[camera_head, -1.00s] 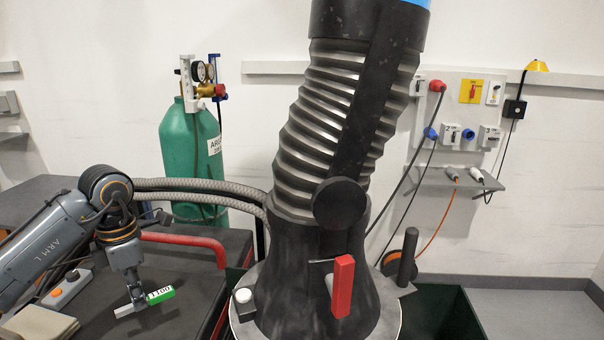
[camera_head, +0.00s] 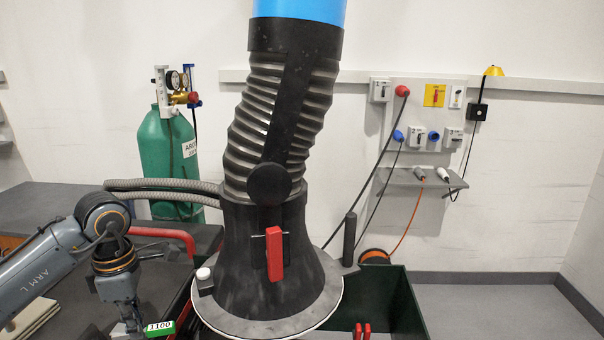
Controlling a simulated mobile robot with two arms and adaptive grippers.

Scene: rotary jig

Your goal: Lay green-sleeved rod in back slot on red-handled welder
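The green-sleeved rod (camera_head: 160,328) is at the bottom edge of the head view. Its green sleeve with a white "1100" label shows; the rest is hidden or cut off. My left gripper (camera_head: 131,330) points down at the sleeve's left end and appears shut on the rod. A dark bench-like surface (camera_head: 70,293) with a red tubular handle (camera_head: 160,233) lies around and behind this gripper; I take it for the red-handled welder, but cannot make out its back slot. My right gripper is not in view.
A large black extraction hood (camera_head: 235,285) with a red lever (camera_head: 274,254) stands close to the right of my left gripper. A dark green bin (camera_head: 390,297) is right of it. A green gas cylinder (camera_head: 168,150) stands behind. The floor at right is clear.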

